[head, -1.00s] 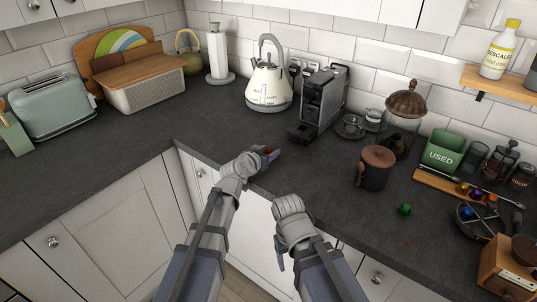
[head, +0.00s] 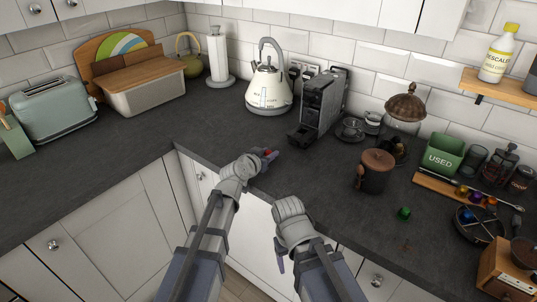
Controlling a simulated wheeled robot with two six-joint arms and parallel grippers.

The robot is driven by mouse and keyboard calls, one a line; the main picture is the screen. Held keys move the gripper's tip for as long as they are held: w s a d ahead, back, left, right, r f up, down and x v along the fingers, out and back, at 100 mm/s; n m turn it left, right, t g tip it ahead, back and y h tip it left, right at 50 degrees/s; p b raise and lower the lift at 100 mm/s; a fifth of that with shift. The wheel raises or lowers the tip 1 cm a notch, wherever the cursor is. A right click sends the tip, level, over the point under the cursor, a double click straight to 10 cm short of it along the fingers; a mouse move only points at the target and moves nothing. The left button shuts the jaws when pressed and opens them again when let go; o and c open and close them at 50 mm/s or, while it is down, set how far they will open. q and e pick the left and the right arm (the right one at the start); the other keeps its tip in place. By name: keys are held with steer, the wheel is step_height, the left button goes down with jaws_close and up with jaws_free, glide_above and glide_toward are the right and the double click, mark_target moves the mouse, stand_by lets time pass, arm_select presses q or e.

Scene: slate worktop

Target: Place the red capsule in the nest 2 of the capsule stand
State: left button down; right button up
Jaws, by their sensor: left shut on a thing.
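The red capsule (head: 267,152) shows as a small red spot between the fingers of my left gripper (head: 270,154). That gripper is shut on it, just above the front part of the worktop near the inner corner. The fingers hide most of the capsule. My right gripper (head: 281,262) hangs low in front of the cabinets, off the worktop, and its jaws are too small to judge. A wooden strip (head: 435,183) at the right carries several coloured capsules. A dark round holder (head: 475,222) beside it has a blue capsule. I cannot tell which is the capsule stand, and its nests are unclear.
A green capsule (head: 404,213) lies on the worktop (head: 330,185). A brown lidded canister (head: 375,171), a coffee machine (head: 318,104) and a glass jar (head: 402,120) stand right of my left gripper. A green USED bin (head: 443,152) stands behind the strip.

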mark_target(269, 152)
arm_select(q)
step_height(269, 152, up, 10)
steer(key=p, duration=0.9)
steer(key=shift+f, duration=0.15)
steer(key=shift+f, duration=0.1)
steer(key=shift+s, duration=0.1)
